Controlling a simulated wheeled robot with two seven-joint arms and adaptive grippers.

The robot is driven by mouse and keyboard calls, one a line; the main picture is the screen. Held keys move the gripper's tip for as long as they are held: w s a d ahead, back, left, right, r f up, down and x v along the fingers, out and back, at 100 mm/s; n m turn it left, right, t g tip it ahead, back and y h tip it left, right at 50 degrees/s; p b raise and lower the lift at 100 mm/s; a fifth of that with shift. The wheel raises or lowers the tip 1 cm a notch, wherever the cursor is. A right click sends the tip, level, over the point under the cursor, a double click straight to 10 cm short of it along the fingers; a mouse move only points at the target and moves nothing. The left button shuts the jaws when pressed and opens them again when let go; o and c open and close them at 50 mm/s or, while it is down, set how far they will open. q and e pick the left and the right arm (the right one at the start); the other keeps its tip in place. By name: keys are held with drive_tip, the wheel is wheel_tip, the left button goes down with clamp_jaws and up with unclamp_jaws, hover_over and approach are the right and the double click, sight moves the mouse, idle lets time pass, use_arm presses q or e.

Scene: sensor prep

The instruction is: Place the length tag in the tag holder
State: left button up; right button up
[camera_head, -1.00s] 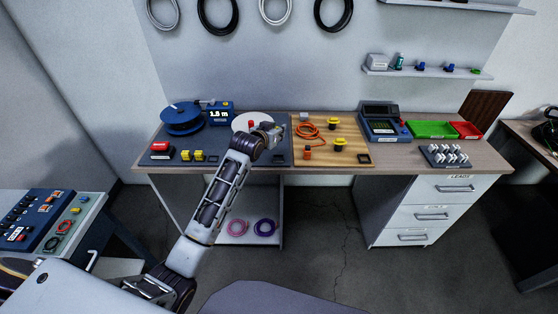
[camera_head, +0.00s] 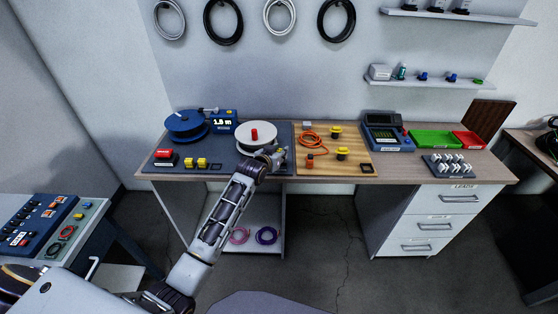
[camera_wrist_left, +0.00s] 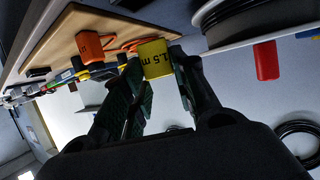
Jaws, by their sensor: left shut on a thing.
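The yellow length tag (camera_wrist_left: 155,58), printed 1.5 m, is between the fingertips of my left gripper (camera_wrist_left: 158,72) in the left wrist view. The gripper is shut on it. In the head view my left gripper (camera_head: 274,156) is over the right side of the dark mat, in front of the white spool, and a little yellow of the tag shows there. A small dark square frame (camera_head: 367,168), which may be the tag holder, lies at the wooden board's front right corner. A similar dark square (camera_head: 215,166) lies on the mat. My right gripper is not in view.
The white spool (camera_head: 250,138) with a red knob stands just behind my left gripper. The wooden board (camera_head: 330,168) to the right carries an orange cable (camera_head: 313,140), an orange block and yellow-topped black posts. A blue device (camera_head: 385,130) stands beyond it. Yellow blocks (camera_head: 195,162) sit at left.

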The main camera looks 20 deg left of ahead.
use_arm(q)
drive_tip(key=shift+f, duration=1.85)
drive_tip(key=shift+f, duration=0.4)
drive_tip(key=o, duration=0.8)
drive_tip(key=shift+o, duration=0.2)
drive_tip(key=shift+s+r, duration=0.15)
drive_tip(key=shift+r, duration=0.3)
drive_tip(key=v, duration=1.1)
drive_tip(key=shift+s, duration=0.35)
drive_tip(key=shift+r, duration=0.1)
